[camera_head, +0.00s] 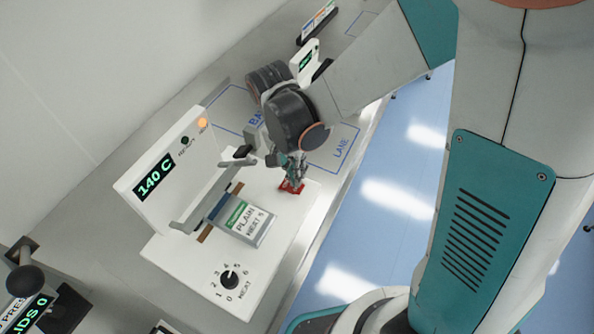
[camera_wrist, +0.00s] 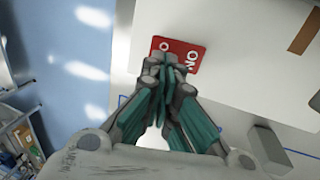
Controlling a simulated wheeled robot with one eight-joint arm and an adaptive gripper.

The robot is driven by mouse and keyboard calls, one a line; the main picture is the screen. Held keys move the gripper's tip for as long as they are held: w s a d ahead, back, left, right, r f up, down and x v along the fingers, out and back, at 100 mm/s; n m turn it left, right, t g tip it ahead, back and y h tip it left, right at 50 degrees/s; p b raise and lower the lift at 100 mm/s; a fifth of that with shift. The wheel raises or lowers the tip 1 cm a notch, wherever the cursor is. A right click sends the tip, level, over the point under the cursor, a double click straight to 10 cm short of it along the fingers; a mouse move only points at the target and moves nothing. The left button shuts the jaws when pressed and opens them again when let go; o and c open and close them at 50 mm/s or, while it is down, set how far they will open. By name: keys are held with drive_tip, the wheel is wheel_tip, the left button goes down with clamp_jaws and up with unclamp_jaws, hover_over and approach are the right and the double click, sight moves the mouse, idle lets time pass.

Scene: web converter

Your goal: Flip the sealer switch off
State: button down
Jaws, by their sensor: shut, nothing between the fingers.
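The sealer is a white machine (camera_head: 172,254) with a back panel whose display (camera_head: 154,178) reads 140 C. An orange lamp (camera_head: 203,122) is lit on that panel, beside a dark one. The red switch plate (camera_head: 287,190) lies at the right end of the white base, and it also shows in the wrist view (camera_wrist: 188,48) with partly covered white lettering. My gripper (camera_head: 293,184) is shut and empty, its fingertips over the red plate. In the wrist view my fingers (camera_wrist: 163,62) hide the middle of the plate. I cannot tell contact or the switch's position.
A pouch (camera_head: 243,222) labelled PLAIN lies in front of the sealing bar. A numbered knob (camera_head: 229,280) sits at the base's near end. A dark lever with a ball (camera_head: 25,279) stands at lower left. A blue-marked lane (camera_head: 341,148) lies beyond my gripper.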

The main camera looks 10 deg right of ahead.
drive_tip(key=shift+s+d+f+y, duration=0.15)
drive_tip(key=shift+f+y, duration=0.05)
drive_tip(key=shift+y, duration=0.1)
drive_tip(key=shift+f+t, duration=0.1)
drive_tip(key=shift+t, duration=0.2)
drive_tip(key=shift+d+f, duration=0.1)
drive_tip(key=shift+d, duration=0.05)
drive_tip(key=shift+w+a, duration=0.45)
drive_tip(key=shift+a, duration=0.25)
drive_tip(key=shift+r, duration=0.25)
